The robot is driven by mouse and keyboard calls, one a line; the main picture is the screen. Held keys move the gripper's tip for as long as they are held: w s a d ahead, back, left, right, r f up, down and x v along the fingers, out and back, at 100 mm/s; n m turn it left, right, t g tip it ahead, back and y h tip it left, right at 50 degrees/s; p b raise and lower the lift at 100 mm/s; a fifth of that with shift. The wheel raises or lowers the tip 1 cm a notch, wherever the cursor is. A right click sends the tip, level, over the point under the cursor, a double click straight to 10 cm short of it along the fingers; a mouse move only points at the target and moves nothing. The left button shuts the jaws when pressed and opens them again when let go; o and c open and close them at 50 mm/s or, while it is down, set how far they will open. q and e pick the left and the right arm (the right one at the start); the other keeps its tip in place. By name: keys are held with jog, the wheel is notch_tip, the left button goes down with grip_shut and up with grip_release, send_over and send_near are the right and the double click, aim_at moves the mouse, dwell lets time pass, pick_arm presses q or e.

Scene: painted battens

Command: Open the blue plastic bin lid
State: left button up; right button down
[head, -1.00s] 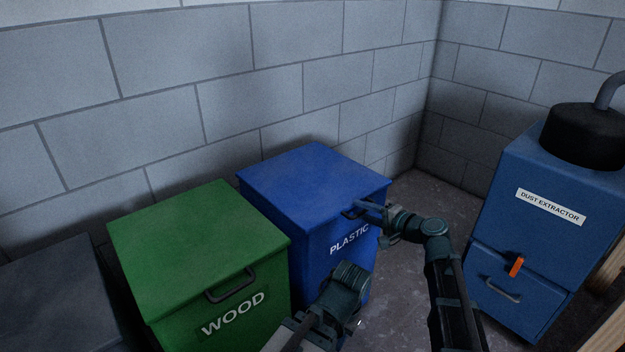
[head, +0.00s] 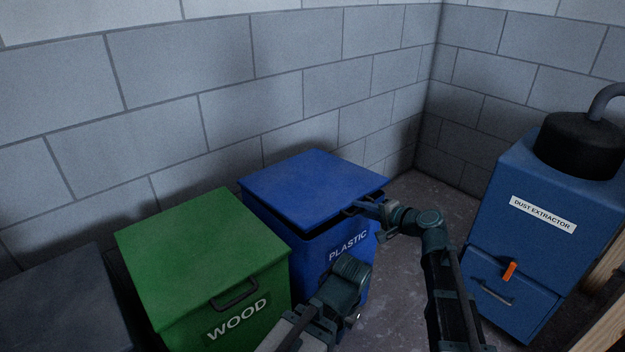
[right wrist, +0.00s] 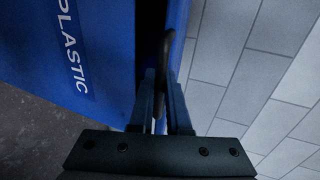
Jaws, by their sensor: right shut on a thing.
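The blue plastic bin (head: 325,252) stands against the wall with its label PLASTIC facing front. Its blue lid (head: 312,187) is raised slightly at the front, and a dark gap shows under its front edge. My right gripper (head: 362,206) is shut on the lid's dark handle (head: 350,209) at the front right. In the right wrist view, the fingers (right wrist: 160,95) close around the dark handle (right wrist: 168,60), beside the bin's blue front. My left arm shows low in the head view, but its fingertips cannot be made out.
A green WOOD bin (head: 205,262) with a shut lid stands to the left, and a dark grey bin (head: 65,300) is beyond it. A blue dust extractor (head: 550,225) stands at the right. Bare floor (head: 435,195) lies between.

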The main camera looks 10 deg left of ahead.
jog(key=shift+g+h, duration=0.3)
jog(key=shift+w+a+r+p, duration=0.15)
jog(key=shift+a+r+p, duration=0.05)
jog(key=shift+r+p, duration=0.9)
jog(key=shift+w+a+r+p, duration=0.1)
jog(key=shift+a+r+p, duration=0.05)
jog(key=shift+r+p, duration=0.9)
jog(key=shift+f, duration=0.15)
notch_tip(320, 180, up, 8)
jog(key=w+a+h+p, duration=0.1)
jog(key=a+p, duration=0.1)
jog(key=p, duration=0.8)
jog(key=shift+w+f+g+p, duration=0.2)
jog(key=shift+g+p, duration=0.1)
jog(key=shift+g, duration=0.1)
jog(key=w+a+r+g+h+p, duration=0.1)
jog(key=w+a+r+p, duration=0.1)
jog(key=r+p, duration=0.5)
jog(key=a+p, duration=0.1)
jog(key=p, duration=0.1)
jog(key=shift+h+p, duration=0.3)
jog(key=shift+w, duration=0.1)
